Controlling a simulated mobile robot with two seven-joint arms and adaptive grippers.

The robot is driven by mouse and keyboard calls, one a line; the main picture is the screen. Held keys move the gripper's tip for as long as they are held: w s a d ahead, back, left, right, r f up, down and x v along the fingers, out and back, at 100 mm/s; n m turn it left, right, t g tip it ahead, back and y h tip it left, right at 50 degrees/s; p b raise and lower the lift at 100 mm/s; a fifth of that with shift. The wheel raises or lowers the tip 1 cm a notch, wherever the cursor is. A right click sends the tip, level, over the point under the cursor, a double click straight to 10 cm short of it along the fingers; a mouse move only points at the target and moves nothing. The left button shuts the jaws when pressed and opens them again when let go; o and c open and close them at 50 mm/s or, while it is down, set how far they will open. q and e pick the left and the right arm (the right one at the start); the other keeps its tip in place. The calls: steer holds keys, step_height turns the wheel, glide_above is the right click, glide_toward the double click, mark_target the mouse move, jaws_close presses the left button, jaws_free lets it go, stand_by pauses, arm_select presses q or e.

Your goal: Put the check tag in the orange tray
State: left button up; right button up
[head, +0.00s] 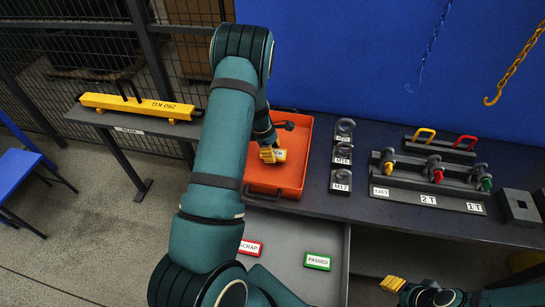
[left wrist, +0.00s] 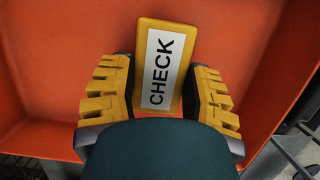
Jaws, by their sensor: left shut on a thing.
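The check tag (head: 279,155) is a yellow block with a white label; in the left wrist view the tag (left wrist: 162,68) reads CHECK. My left gripper (head: 268,153) is shut on it, with a yellow finger at each side in the left wrist view (left wrist: 157,95). The tag is over the orange tray (head: 278,180), inside its outline in the head view. The tray's orange floor and walls (left wrist: 245,40) surround the tag in the left wrist view. I cannot tell whether the tag touches the floor. My right gripper (head: 393,284) is at the lower right, away from the tray.
Labelled weights (head: 342,156) stand right of the tray, beside a rack with coloured shackles (head: 433,168). A red SCRAP tag (head: 250,248) and a green PASSED tag (head: 318,261) lie on the lower grey surface. A yellow 250 KG beam (head: 137,106) is at the left. Chains hang at upper right.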

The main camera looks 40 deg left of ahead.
arm_select(q)
steer(key=shift+f, duration=1.55)
steer(key=shift+f, duration=0.15)
steer(key=o, duration=1.1)
steer(key=shift+c, duration=0.2)
steer(key=v, duration=1.1)
steer(key=shift+r, duration=0.7)
